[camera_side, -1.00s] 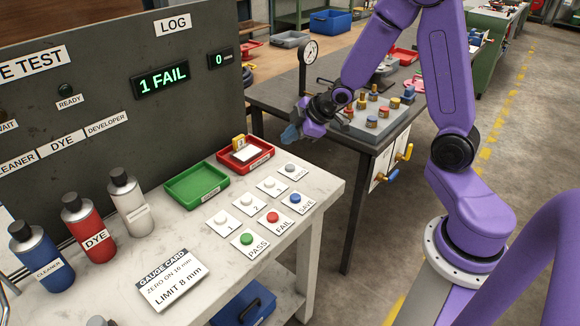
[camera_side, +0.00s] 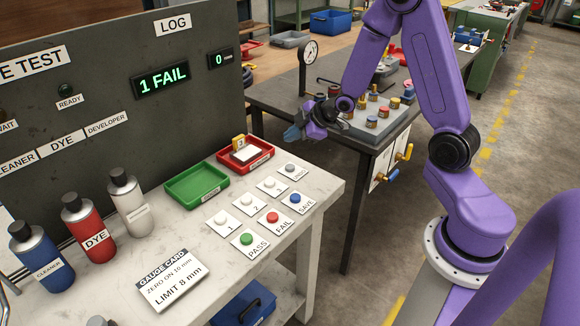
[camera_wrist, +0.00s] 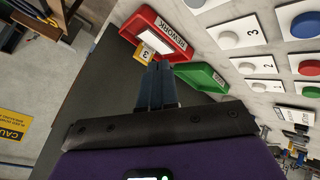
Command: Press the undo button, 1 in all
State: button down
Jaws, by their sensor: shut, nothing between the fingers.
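The undo button is the small grey button (camera_side: 290,168) on a white plate at the back right of the button group in the side view. Its label is too small to read clearly. Part of a grey button (camera_wrist: 195,3) shows at the top edge of the wrist view. My gripper (camera_side: 291,134) is in the air behind and above the grey button, beyond the bench's back right corner, touching nothing. Its blue-grey fingers (camera_wrist: 158,85) are shut and empty in the wrist view.
Buttons 1, 2 and 3, green PASS (camera_side: 246,239), red FAIL (camera_side: 272,217) and blue SAVE (camera_side: 295,198) sit close by. A red tray (camera_side: 263,163) with a yellow tag and a green tray (camera_side: 175,195) lie left. The display (camera_side: 160,81) reads 1 FAIL.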

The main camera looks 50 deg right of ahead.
aim_at(293, 168)
jog(key=shift+f, duration=3.6)
jog(key=shift+f, duration=0.1)
jog(key=shift+f, duration=0.3)
jog(key=shift+f, duration=0.5)
jog(key=shift+r, duration=0.95)
jog(key=shift+r, duration=2.5)
